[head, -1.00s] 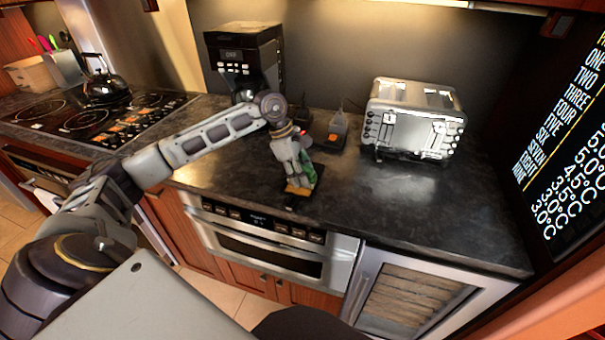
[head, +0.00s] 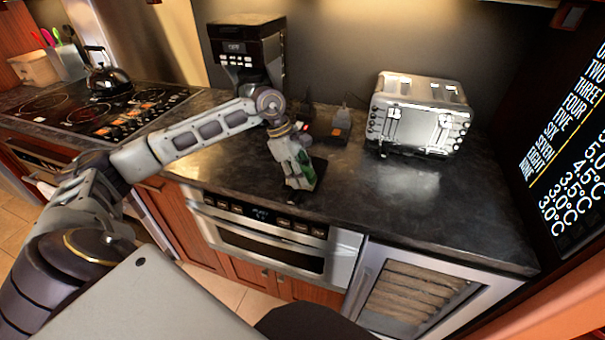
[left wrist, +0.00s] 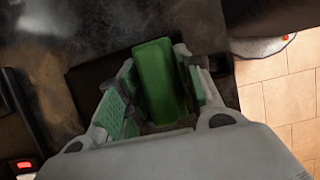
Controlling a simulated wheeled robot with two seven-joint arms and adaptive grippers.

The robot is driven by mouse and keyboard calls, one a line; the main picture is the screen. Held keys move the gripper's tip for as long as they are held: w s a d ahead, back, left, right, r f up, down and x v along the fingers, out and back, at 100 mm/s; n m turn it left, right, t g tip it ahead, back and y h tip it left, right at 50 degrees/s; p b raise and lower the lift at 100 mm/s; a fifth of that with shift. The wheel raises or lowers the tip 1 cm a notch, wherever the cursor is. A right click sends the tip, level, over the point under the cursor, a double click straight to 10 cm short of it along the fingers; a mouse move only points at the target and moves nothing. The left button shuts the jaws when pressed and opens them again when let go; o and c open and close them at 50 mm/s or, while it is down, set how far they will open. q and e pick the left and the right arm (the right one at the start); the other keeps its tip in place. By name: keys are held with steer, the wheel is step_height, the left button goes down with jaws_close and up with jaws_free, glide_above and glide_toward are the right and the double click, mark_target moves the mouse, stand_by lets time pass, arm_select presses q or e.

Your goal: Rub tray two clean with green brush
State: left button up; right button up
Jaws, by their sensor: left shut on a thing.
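My left gripper (head: 303,182) is shut on the green brush (head: 304,163), low over the counter near its front edge. The green brush also shows between the fingers in the left wrist view (left wrist: 160,80). A flat dark tray (head: 319,171) lies at the gripper, partly hidden by it. Its dark surface shows around the brush in the left wrist view (left wrist: 92,80). I cannot tell whether the brush touches it, and I can read no number on it. My right gripper is not in view.
A dark box with an orange mark (head: 338,131) stands behind the gripper. A toaster (head: 419,115) is to the right, a coffee maker (head: 247,55) behind, and a stove (head: 95,112) to the left. The right part of the counter (head: 430,215) is clear.

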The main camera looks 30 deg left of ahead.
mark_target(315, 166)
arm_select(q)
steer(key=shift+w, duration=0.15)
stand_by(0.3)
steer(key=shift+w+a, duration=0.1)
steer(key=shift+w, duration=0.2)
steer(key=shift+w+a, duration=0.2)
steer(key=shift+w, duration=0.8)
steer(key=shift+f, duration=0.1)
steer(key=shift+w+a+p, duration=0.2)
steer(key=shift+w+p, duration=0.05)
steer(key=shift+w, duration=0.5)
steer(key=shift+w+a+p, duration=0.2)
steer(key=shift+w, duration=0.5)
steer(key=shift+w, duration=0.15)
steer(key=shift+w+a, duration=0.15)
steer(key=shift+w, duration=0.5)
steer(key=shift+w+a, duration=0.15)
steer(key=shift+w, duration=0.5)
